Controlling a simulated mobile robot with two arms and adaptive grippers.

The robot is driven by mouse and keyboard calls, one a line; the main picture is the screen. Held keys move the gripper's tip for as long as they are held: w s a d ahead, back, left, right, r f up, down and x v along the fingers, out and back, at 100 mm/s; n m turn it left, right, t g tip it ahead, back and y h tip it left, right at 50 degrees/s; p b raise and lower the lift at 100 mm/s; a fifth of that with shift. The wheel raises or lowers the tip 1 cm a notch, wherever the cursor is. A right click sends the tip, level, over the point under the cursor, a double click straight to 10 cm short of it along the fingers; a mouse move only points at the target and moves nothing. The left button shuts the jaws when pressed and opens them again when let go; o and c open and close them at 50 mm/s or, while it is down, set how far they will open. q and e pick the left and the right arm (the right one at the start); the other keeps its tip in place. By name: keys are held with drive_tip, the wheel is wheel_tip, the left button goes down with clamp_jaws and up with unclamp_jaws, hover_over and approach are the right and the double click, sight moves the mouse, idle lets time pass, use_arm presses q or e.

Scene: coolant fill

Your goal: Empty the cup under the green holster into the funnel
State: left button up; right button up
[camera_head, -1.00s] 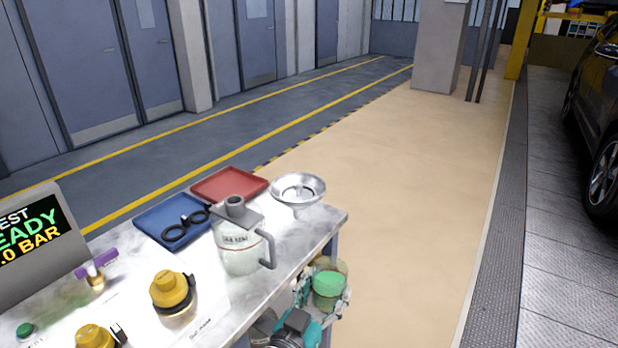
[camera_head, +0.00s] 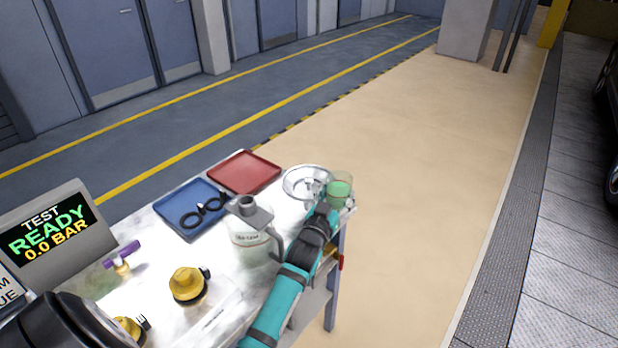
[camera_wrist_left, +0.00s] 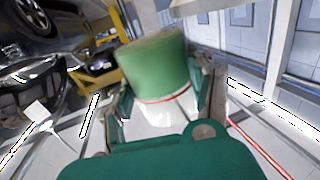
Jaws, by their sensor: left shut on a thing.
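The cup (camera_head: 341,190) is clear and holds green liquid. My left gripper (camera_head: 326,194) is shut on it and holds it beside the right rim of the funnel at the bench's far right corner. In the left wrist view the cup (camera_wrist_left: 158,72) sits between the two fingers, with a red line around it. The funnel (camera_head: 300,180) is a wide silver bowl; my gripper partly covers its right side. In the head view the cup looks about upright. The green holster cannot be made out. My right gripper is not in view.
A coolant jug (camera_head: 250,235) stands close left of my left arm. A blue tray (camera_head: 172,219) with black-handled tools and a red tray (camera_head: 243,172) lie behind. Yellow caps (camera_head: 187,285), a purple-handled valve (camera_head: 122,255) and a test display (camera_head: 48,235) are at left. Right of the bench is open floor.

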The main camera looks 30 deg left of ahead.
sight(328, 179)
use_arm(q)
drive_tip(key=shift+r, duration=0.25)
drive_tip(key=shift+w+a+r+n+g+p, duration=0.1)
drive_tip(key=shift+a+r+n+g+p, duration=0.3)
drive_tip(key=shift+p, duration=0.65)
drive_tip(key=shift+w+a+r+n+p, duration=0.1)
drive_tip(key=shift+r+n+p, duration=0.3)
drive_tip(key=shift+r+p, duration=0.5)
drive_tip(key=shift+f, duration=0.3)
drive_tip(key=shift+w+a+f+n+g+h+p, duration=0.15)
drive_tip(key=shift+a+f+n+g+h+p, duration=0.2)
drive_tip(key=shift+a+n+g+p, duration=0.35)
drive_tip(key=shift+w+a+r+n+h+p, duration=0.2)
drive_tip(key=shift+a+r+n+h+p, duration=0.3)
drive_tip(key=shift+n, duration=0.2)
drive_tip(key=shift+w+a+r+n+g+h+p, duration=0.25)
drive_tip(key=shift+a+r+n+g+p, duration=0.15)
drive_tip(key=shift+a+n+g+p, duration=0.15)
idle(0.5)
drive_tip(key=shift+a+f+n+g+h+b, duration=0.2)
drive_tip(key=shift+f+n+g+h+b, duration=0.45)
drive_tip(key=shift+n, duration=0.5)
idle(1.2)
